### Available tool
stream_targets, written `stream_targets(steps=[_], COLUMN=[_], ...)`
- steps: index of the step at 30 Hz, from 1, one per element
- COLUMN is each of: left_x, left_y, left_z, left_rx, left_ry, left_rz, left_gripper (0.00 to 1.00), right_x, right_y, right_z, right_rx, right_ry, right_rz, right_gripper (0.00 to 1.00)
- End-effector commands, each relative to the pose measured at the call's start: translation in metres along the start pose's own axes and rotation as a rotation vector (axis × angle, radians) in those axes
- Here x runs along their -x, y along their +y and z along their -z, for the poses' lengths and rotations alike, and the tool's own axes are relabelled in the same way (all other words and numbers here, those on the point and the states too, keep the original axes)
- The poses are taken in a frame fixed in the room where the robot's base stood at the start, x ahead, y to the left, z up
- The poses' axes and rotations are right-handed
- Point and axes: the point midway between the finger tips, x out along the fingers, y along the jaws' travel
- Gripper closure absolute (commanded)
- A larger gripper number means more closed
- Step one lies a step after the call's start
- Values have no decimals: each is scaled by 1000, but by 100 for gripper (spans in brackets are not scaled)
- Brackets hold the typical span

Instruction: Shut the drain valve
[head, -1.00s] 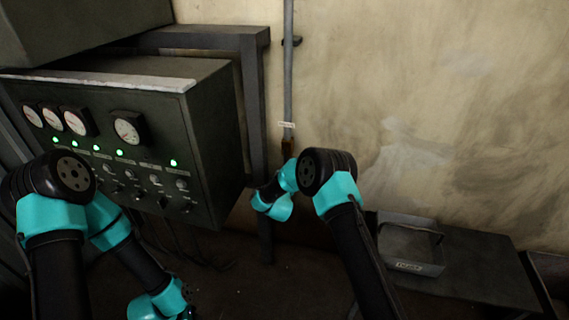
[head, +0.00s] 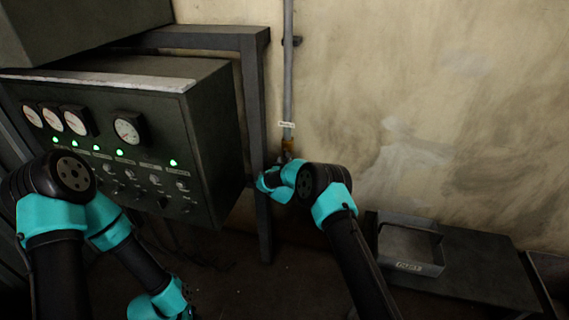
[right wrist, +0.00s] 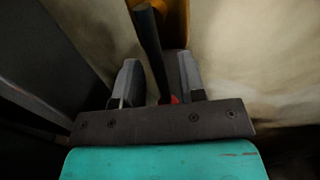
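The drain valve shows as a small brass body (head: 288,145) on the grey vertical pipe at the wall, below a white tag. It is partly hidden by my right arm. In the right wrist view, orange-brown metal (right wrist: 175,18) shows at the top. A dark bar (right wrist: 149,50), seemingly the valve's lever, runs down between the fingers, with a bit of red near its lower end. My right gripper (right wrist: 160,82) is open, its two grey fingers apart on either side of the bar. My left arm hangs low at the left; its gripper is out of view.
A dark control panel (head: 200,135) with gauges, green lights and knobs stands left of the pipe. A metal frame post (head: 254,100) is close beside it. The wall right of the pipe is clear.

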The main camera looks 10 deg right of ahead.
Motion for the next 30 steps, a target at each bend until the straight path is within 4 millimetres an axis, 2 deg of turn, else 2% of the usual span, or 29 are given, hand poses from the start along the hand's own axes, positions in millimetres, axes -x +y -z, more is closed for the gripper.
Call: stream_targets(steps=[4, 15, 30], left_x=[0, 0, 0], left_y=[0, 0, 0], left_z=[0, 0, 0], left_rx=[0, 0, 0], left_ry=[0, 0, 0], left_rz=[0, 0, 0], left_gripper=[60, 60, 60], right_x=[0, 0, 0], right_y=[0, 0, 0], right_z=[0, 0, 0], right_rx=[0, 0, 7], right_ry=[0, 0, 1], right_rz=[0, 0, 0], right_gripper=[64, 99, 100])
